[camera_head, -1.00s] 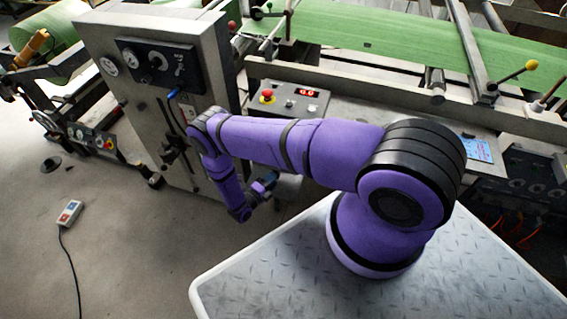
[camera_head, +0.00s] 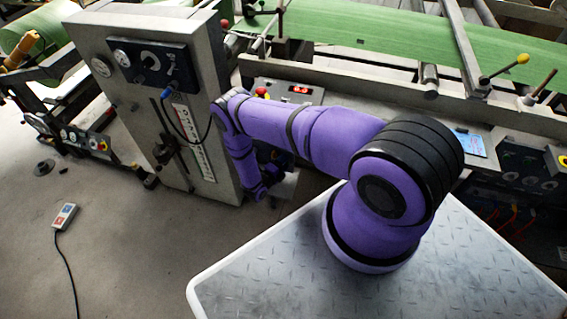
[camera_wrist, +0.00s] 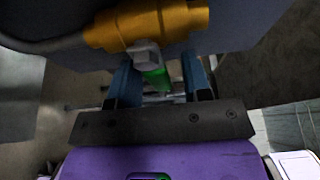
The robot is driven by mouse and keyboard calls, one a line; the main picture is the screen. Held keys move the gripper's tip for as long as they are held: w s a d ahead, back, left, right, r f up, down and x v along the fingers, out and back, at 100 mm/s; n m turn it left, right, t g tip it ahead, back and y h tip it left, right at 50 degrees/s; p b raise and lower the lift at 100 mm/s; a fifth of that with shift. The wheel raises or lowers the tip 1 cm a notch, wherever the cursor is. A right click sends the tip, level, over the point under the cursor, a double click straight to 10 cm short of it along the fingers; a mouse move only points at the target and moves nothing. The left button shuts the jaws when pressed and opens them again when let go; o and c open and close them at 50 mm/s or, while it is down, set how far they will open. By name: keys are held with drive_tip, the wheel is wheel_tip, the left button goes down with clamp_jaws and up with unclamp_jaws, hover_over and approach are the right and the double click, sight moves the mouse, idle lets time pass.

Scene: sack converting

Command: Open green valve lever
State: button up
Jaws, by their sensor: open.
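The green valve lever (camera_wrist: 157,78) shows in the wrist view as a short green end below a grey hex nut (camera_wrist: 147,55) on a brass-yellow valve body (camera_wrist: 150,22). My gripper (camera_wrist: 160,85) is open, with one blue finger on each side of the green lever. The lever shows between the fingers, nearer the left one; I cannot tell whether either finger touches it. In the head view my purple arm reaches left, its wrist hanging down beside the grey cabinet. My gripper is dark and hard to make out there, and the valve cannot be made out.
The grey control cabinet (camera_head: 150,100) stands close left of my arm. A panel with a red button (camera_head: 262,92) lies behind the arm. Green sheet material (camera_head: 390,35) runs across the machine at the back. A pendant (camera_head: 65,216) with a cable lies on the open floor at left.

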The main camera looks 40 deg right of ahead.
clamp_jaws()
drive_tip(key=shift+w+a+r+n+t+h, duration=0.1)
drive_tip(key=shift+r+n+t+h, duration=0.25)
drive_tip(key=shift+n, duration=0.7)
drive_tip(key=shift+w+a+r+n+t+h, duration=0.15)
drive_tip(key=shift+r+n, duration=0.3)
drive_tip(key=shift+n, duration=0.55)
drive_tip(key=shift+w+r+n+t+h, duration=0.1)
drive_tip(key=shift+r+n+t+h, duration=0.25)
drive_tip(key=shift+n, duration=0.7)
drive_tip(key=shift+r, duration=0.1)
unclamp_jaws()
